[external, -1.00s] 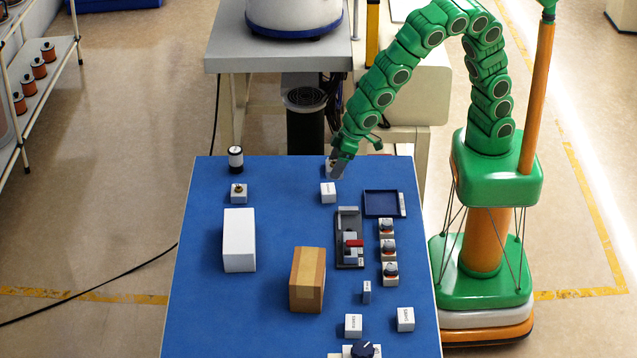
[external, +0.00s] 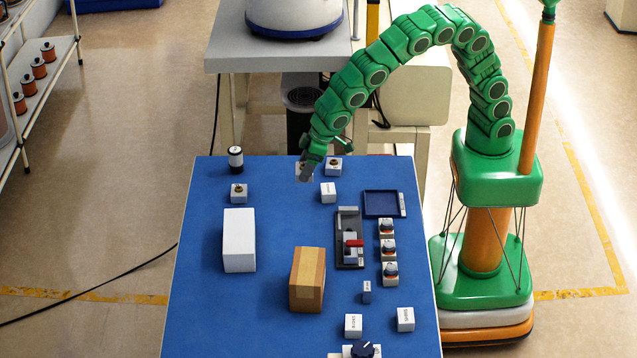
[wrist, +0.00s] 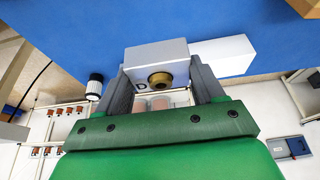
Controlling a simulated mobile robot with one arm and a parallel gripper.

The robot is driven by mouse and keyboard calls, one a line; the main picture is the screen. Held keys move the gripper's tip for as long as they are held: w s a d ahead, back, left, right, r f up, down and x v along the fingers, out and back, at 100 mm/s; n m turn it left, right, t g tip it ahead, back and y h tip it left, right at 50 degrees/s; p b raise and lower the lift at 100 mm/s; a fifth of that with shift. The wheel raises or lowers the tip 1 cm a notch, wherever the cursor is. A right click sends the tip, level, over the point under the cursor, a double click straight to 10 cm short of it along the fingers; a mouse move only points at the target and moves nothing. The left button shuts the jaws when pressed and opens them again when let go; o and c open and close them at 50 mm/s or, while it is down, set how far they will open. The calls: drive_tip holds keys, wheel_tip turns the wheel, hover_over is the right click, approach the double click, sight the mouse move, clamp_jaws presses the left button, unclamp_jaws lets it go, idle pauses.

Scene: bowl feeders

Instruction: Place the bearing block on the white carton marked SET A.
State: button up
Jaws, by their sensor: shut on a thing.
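The bearing block is white with a brass ring (wrist: 160,79). My gripper (wrist: 157,72) is shut on its white body (wrist: 150,54) in the wrist view. A tall white carton (external: 239,243) stands upright on the left of the table, nearer the viewer than my gripper. It shows partly behind the held block in the wrist view (wrist: 228,55). I cannot read its marking.
Two similar brass-ringed blocks stand at the far side (external: 333,167) and near the white carton (external: 239,194). A black-and-white cylinder (external: 236,158), a small white block (external: 328,192), a brown carton (external: 307,280) and a navy tray (external: 382,203) also stand on the table (external: 205,310).

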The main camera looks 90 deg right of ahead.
drive_tip(key=w+a+r, duration=0.4)
drive_tip(key=w+a, duration=0.2)
drive_tip(key=a, duration=0.1)
hover_over(235, 230)
drive_tip(key=s, duration=0.2)
drive_tip(key=shift+w+f, duration=0.15)
drive_tip(key=shift+f, duration=2.45)
drive_tip(key=shift+w+f, duration=0.1)
drive_tip(key=shift+f, duration=3.95)
drive_tip(key=o, duration=1.4)
drive_tip(key=shift+f, duration=0.1)
drive_tip(key=shift+o, duration=0.2)
